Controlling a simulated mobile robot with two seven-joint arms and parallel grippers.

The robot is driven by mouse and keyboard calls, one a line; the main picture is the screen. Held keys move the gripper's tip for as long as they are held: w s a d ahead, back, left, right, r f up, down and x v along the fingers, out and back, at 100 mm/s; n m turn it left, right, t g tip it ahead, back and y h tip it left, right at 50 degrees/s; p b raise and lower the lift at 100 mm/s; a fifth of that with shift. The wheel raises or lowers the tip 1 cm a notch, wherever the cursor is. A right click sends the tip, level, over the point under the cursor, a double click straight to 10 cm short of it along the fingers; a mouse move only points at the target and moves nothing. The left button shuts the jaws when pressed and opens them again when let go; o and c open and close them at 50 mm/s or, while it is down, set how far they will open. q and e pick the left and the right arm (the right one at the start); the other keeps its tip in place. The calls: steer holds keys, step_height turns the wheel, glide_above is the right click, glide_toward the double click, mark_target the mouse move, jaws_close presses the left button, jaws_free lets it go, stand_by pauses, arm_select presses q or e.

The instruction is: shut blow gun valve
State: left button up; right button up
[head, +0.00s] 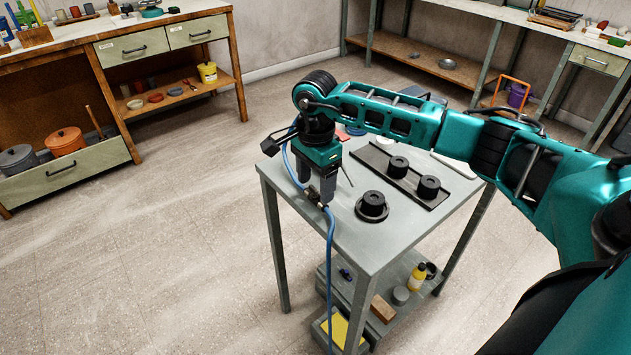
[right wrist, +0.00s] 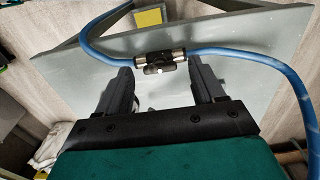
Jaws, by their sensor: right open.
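The blow gun valve (right wrist: 158,60) is a small black and silver inline fitting on a blue hose (right wrist: 220,54). A short grey lever or knob shows on its near side; its exact setting is too small to tell. In the head view, the valve (head: 314,199) is at the grey table's left edge, partly hidden by the gripper, and the hose hangs down past it. My right gripper (right wrist: 161,70) is open, one finger on each side below the valve in the wrist view, with no visible contact. It also points down in the head view (head: 326,200). My left gripper is not in view.
The grey table (head: 340,235) holds a black round piece (head: 372,206) and a dark plate (head: 385,170) with two black knobs. Its lower shelf carries a yellow bottle (head: 417,277) and a brown block (head: 382,308). Floor to the left is clear.

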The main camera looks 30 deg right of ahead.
steer(key=shift+f, duration=0.25)
steer(key=c, duration=1.1)
